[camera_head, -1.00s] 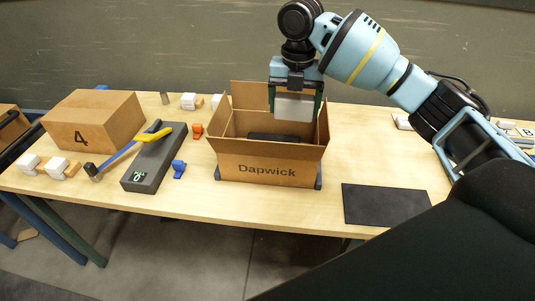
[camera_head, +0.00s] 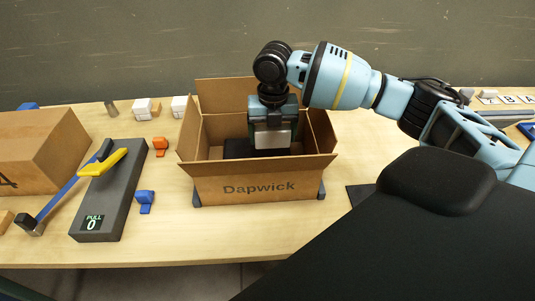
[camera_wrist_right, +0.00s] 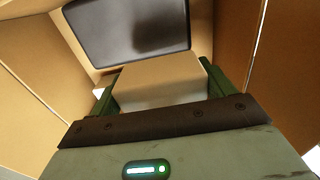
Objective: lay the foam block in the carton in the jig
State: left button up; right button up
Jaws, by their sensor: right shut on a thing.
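The open carton (camera_head: 258,188), printed "Dapwick", stands upright on the table with its flaps spread. Dark corner pieces of the jig (camera_head: 196,198) show at its base. My right gripper (camera_head: 272,134) points down inside the carton mouth, shut on the pale grey foam block (camera_head: 275,140). In the right wrist view the foam block (camera_wrist_right: 160,80) sits between the green fingers, with the carton walls around it. A dark flat item (camera_wrist_right: 130,28) lies in the carton beyond the block; it shows in the head view (camera_head: 238,149) too. Whether the block touches it cannot be told. My left gripper is out of view.
A closed carton (camera_head: 40,150) stands at the left. Blue (camera_head: 145,198) and orange (camera_head: 160,145) small parts lie nearby. A black mat (camera_head: 358,194) lies right of the open carton.

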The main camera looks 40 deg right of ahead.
jog(key=shift+f, duration=3.05)
jog(key=o, duration=0.9)
jog(key=shift+f, duration=0.1)
jog(key=shift+w, duration=0.1)
notch_tip(320, 180, up, 12)
jog(key=shift+r, duration=0.15)
